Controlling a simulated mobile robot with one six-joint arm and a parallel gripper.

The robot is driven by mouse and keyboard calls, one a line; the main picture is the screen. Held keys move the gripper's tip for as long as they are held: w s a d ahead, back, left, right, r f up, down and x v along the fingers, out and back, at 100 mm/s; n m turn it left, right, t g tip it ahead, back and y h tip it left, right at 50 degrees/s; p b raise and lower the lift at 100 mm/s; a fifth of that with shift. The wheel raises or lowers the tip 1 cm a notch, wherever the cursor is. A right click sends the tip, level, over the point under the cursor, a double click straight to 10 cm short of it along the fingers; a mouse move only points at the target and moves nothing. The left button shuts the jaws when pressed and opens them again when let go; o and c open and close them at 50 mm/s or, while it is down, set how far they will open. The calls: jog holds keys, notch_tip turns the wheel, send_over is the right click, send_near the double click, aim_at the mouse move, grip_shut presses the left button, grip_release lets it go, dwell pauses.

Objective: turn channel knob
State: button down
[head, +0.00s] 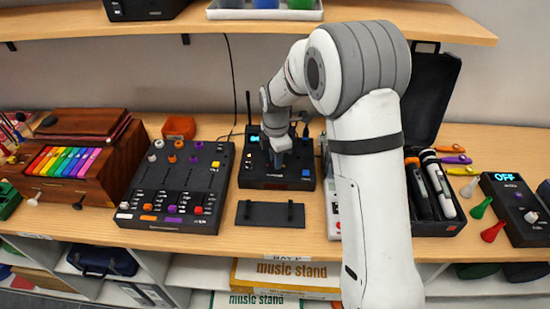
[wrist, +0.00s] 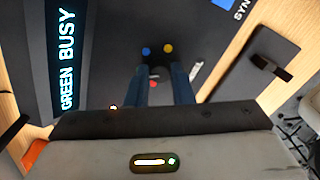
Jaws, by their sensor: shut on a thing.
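The black receiver unit (head: 252,174) stands mid-table in the head view, with antennas at its back. In the wrist view its dark top panel (wrist: 115,60) fills the middle, and a lit display (wrist: 67,60) reads "GREEN BUSY". My gripper (head: 279,160) points down over the unit. In the wrist view my gripper (wrist: 160,77) has its two blue-grey fingers shut on a dark knob (wrist: 159,73), which is mostly hidden between them. Blue (wrist: 146,50) and yellow (wrist: 168,48) buttons lie just beyond the knob. The knob's pointer cannot be made out.
A mixer (head: 175,185) with coloured knobs stands left of the unit. A small black stand (head: 270,214) lies in front of it. An open microphone case (head: 428,190) is at right, partly behind my arm. A shelf (head: 220,28) runs above the table.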

jog(key=m+b, duration=0.2)
jog(key=m, duration=0.3)
jog(key=shift+m, duration=0.4)
jog(key=m+b, duration=0.1)
jog(key=m, duration=0.4)
jog(key=shift+r, duration=0.1)
dwell(0.3)
jog(key=c, duration=1.3)
grip_release()
jog(key=shift+o, duration=0.2)
notch_tip(320, 180, up, 7)
jog(key=shift+r+b, duration=0.1)
jog(key=shift+b, duration=0.5)
jog(key=shift+r, duration=0.25)
